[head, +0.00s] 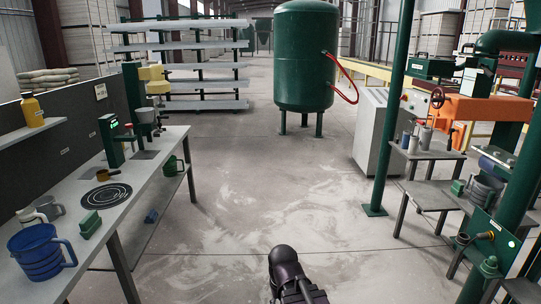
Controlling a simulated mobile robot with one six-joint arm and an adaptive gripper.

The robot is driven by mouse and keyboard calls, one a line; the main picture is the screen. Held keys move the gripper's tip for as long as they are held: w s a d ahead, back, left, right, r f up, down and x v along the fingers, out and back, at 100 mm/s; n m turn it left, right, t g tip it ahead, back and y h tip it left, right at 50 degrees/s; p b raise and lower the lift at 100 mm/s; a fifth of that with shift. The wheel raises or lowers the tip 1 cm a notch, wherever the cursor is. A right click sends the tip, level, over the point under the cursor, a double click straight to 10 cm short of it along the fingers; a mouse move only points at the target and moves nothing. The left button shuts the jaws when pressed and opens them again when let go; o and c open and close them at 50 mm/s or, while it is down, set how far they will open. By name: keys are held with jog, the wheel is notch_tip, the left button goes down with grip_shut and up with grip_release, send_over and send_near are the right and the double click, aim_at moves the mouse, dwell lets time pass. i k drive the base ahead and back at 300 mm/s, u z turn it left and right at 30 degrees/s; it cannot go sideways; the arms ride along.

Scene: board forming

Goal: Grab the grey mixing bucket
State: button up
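A grey ribbed bucket (485,190) stands on the rack at the right, partly hidden by the green post and the things around it. I cannot tell for sure which of these is the mixing bucket. A dark part of my arm shows at the bottom centre, away from all of them. My gripper's fingers do not show.
A green tank (305,60) and a grey cabinet (378,130) stand ahead. The concrete floor (255,185) between is clear.

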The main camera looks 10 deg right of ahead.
aim_at(481, 186)
jog(key=i, duration=1.6)
jog(key=z, duration=0.45)
jog(key=i, duration=0.65)
jog(key=z, duration=1.2)
jog(key=i, duration=1)
jog(key=z, duration=0.6)
